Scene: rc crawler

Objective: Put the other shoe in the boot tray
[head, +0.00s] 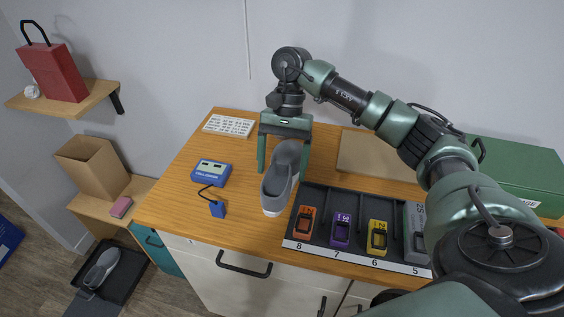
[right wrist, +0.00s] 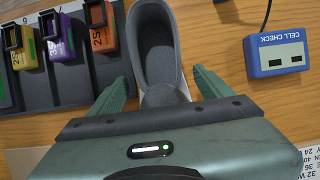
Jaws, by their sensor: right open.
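My left gripper is not in view.
A black rack (head: 322,196) with numbered bays of coloured items is right of the shoe. A blue cell checker (head: 211,173) with a wired blue block (head: 217,209) is on the left. A low shelf with a paper bag (head: 93,167) and pink box (head: 121,207) stands behind the tray.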

